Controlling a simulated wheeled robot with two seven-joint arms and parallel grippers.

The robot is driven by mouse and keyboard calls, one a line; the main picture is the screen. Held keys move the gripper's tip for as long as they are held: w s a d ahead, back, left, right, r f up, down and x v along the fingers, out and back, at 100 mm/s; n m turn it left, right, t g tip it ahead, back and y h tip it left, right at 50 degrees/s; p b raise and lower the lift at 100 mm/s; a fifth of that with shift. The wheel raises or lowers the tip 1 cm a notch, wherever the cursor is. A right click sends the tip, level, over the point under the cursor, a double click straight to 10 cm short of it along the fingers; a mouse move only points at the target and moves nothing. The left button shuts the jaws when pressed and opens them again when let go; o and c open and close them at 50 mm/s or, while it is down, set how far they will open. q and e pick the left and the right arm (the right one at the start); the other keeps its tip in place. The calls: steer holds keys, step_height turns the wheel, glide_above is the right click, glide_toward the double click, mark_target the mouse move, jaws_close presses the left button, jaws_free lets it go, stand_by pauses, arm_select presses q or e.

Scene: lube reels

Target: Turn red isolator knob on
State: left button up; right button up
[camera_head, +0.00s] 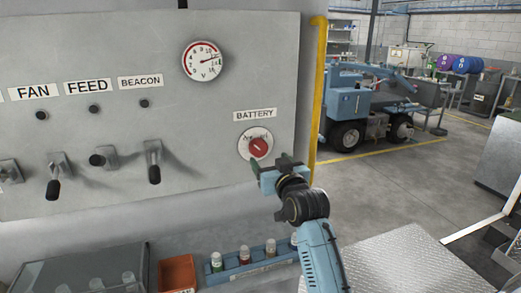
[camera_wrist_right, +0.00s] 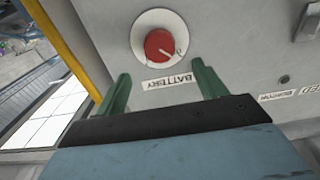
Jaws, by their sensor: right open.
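The red isolator knob (camera_head: 259,147) sits on a round white dial plate under the BATTERY label (camera_head: 255,114), at the right of the grey panel. The knob also shows in the right wrist view (camera_wrist_right: 160,44), upside down, with a pale pointer mark near its edge. My right gripper (camera_head: 268,168) is just below and in front of the knob in the head view. Its green fingers (camera_wrist_right: 160,85) are spread apart and empty, with the knob beyond and between them, apart from them. My left gripper is not in view.
A round gauge (camera_head: 204,60) is above the label. Toggle levers (camera_head: 153,160) stick out of the panel at the left. A yellow rail (camera_head: 318,95) runs up the panel's right side. A blue bottle rack (camera_head: 250,266) and an orange bin (camera_head: 177,273) are below.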

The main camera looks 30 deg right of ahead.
mark_target(260, 148)
steer(key=x, duration=0.8)
steer(key=shift+w, duration=0.25)
steer(key=c, duration=1)
